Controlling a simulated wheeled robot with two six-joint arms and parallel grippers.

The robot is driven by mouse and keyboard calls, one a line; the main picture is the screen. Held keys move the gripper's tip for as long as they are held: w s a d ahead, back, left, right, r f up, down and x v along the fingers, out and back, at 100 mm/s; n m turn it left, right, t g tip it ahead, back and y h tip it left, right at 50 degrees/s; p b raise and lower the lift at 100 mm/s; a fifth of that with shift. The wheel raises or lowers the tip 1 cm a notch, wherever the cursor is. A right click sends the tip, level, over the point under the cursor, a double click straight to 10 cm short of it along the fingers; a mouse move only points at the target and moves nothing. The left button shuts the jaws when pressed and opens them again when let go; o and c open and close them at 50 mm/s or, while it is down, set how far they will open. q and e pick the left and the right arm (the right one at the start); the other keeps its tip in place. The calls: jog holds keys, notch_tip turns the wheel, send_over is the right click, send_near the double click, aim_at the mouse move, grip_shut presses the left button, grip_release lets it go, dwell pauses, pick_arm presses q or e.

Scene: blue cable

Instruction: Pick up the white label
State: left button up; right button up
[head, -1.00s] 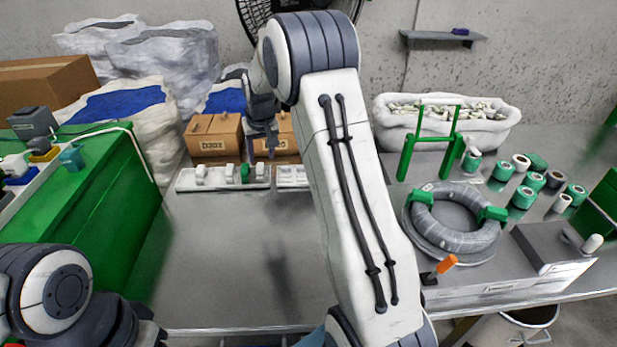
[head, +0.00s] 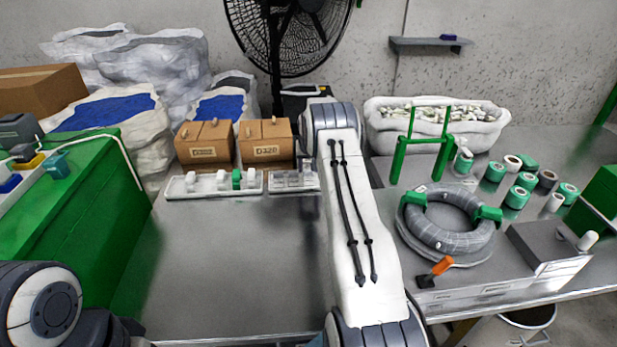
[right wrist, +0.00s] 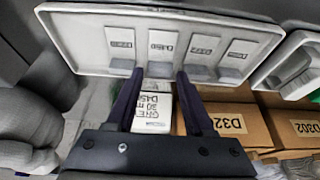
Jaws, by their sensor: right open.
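A white label with black handwritten text (right wrist: 153,108) shows between the fingers of my right gripper (right wrist: 160,73) in the right wrist view. The gripper is open, with one finger on each side of the label, and I cannot tell whether they touch it. In the head view my right gripper (head: 304,164) is mostly hidden behind my own arm, near the small tray. That label cannot be made out in the head view. My left arm is at the lower left of the head view; its jaws cannot be made out.
A white tray (right wrist: 90,50) with several tagged slots lies just beyond the fingertips. Cardboard boxes (head: 264,143) stand behind the trays. A green case (head: 85,225) is at left; a grey cable coil (head: 445,238) is at right. The middle table (head: 235,265) is clear.

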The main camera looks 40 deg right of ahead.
aim_at(309, 178)
jog(key=shift+x, duration=1.3)
grip_shut()
jog(key=shift+r, duration=0.1)
